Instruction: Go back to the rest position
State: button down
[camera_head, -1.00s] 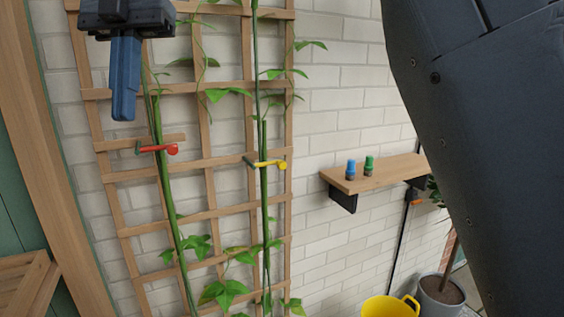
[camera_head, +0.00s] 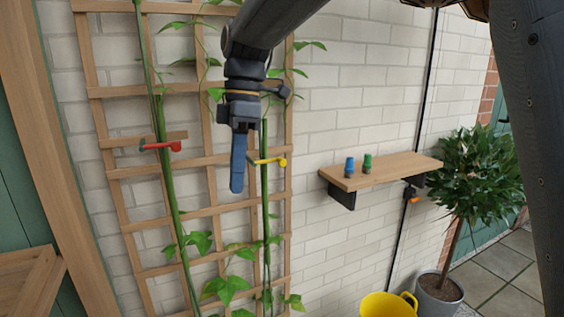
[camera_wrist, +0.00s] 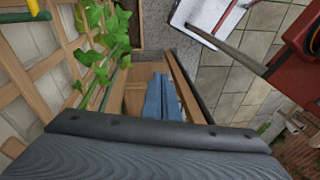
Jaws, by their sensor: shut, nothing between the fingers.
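My gripper (camera_head: 238,163) is in the upper middle of the head view, pointing down in front of the wooden trellis. Its blue fingers are shut together with nothing between them. In the wrist view the shut fingers (camera_wrist: 162,97) show at the centre, above a wooden box-like thing (camera_wrist: 135,95). In the head view a red clip (camera_head: 161,146) sits at the left green stem, and a yellow clip (camera_head: 267,161) sits at the right stem, just right of my fingers. I cannot tell from the head view how far my fingers are from the yellow clip.
The trellis (camera_head: 203,212) stands against a white brick wall. A wooden shelf (camera_head: 398,168) holds a blue spool-like item (camera_head: 349,167) and a green one (camera_head: 367,163). A yellow bucket (camera_head: 385,306) and a potted tree (camera_head: 482,180) stand at the right.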

jog(key=s+d+f+m+t, duration=0.2)
jog(key=d+f+m, duration=1.2)
jog(key=d, duration=0.4)
jog(key=s+d+f+m+t+h, duration=0.1)
jog(key=s+d+f+m, duration=0.6)
jog(key=s+d+f, duration=0.2)
jog(key=shift+d+f+m, duration=0.2)
jog(key=shift+d+m, duration=0.1)
jog(key=shift+d, duration=0.4)
